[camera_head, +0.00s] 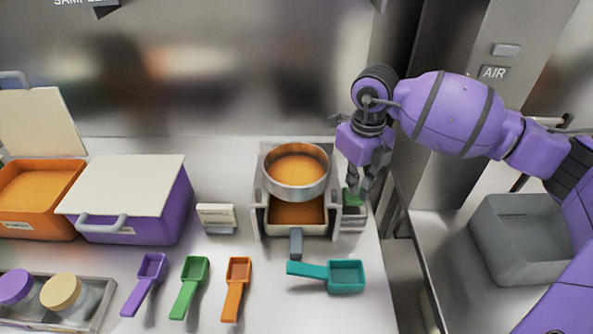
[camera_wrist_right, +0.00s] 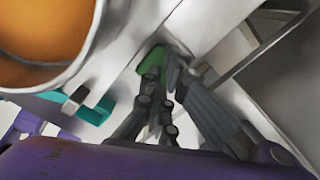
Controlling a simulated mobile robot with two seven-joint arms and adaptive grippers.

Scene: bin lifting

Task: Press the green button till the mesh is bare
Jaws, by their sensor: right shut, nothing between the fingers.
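A round metal sieve (camera_head: 297,188) sits on the shaker stand and holds orange powder (camera_head: 298,163) that covers its mesh. Below it a tray (camera_head: 297,229) also shows orange powder. The green button (camera_head: 353,195) is on a small box at the stand's right side; it also shows in the right wrist view (camera_wrist_right: 152,60). My right gripper (camera_head: 357,192) is shut and empty, pointing down with its fingertips at the button. They look to be touching it, but how far it is pressed I cannot tell. My left gripper is not in view.
Purple, green and orange scoops lie in front, and a teal scoop (camera_head: 345,276) lies before the stand. An orange bin (camera_head: 38,230) and a purple bin (camera_head: 150,225) stand at left. A grey bin (camera_head: 500,275) is at right, beyond the counter edge.

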